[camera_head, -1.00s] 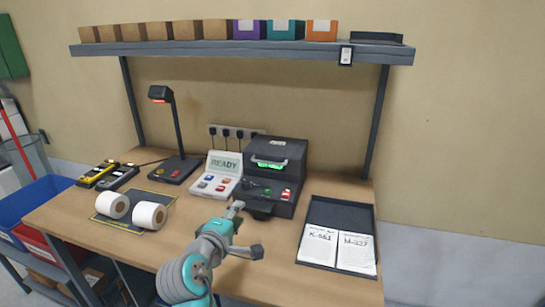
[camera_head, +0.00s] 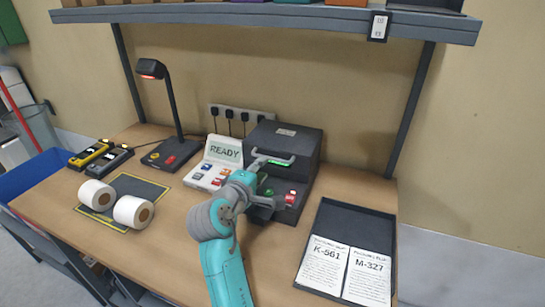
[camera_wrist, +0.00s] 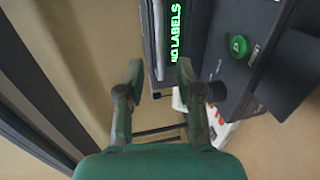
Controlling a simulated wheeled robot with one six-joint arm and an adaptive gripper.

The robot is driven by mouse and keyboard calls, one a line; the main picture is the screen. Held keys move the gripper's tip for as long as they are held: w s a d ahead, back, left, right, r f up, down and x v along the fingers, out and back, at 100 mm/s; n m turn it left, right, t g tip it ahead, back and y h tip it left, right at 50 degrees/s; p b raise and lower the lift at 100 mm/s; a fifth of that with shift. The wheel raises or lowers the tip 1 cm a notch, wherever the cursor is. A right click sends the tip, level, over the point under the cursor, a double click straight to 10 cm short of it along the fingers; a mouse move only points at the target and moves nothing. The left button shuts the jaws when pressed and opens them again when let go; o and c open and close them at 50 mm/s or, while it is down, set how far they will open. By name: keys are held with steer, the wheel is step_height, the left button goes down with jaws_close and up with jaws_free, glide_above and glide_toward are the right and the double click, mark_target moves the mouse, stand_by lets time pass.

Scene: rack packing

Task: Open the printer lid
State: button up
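The dark printer (camera_head: 300,145) stands at the back of the table, its lid (camera_head: 282,135) down. A pale handle bar (camera_head: 272,157) crosses its front near a lit green display. My gripper (camera_head: 258,168) is in front of the printer at about handle height and partly covers its front. In the wrist view, the two fingers (camera_wrist: 160,74) are spread apart, with the handle bar (camera_wrist: 157,40) showing between them. I cannot tell whether they touch it.
A white panel reading "READY" (camera_head: 225,150) stands close left of the printer. A dark tray (camera_head: 352,215) with two paper sheets lies to the right. Two white rolls (camera_head: 133,211) lie at left. The shelf (camera_head: 270,14) hangs above.

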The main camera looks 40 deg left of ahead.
mark_target(271, 159)
steer(key=x, duration=0.8)
steer(key=shift+w, duration=0.1)
jaws_close()
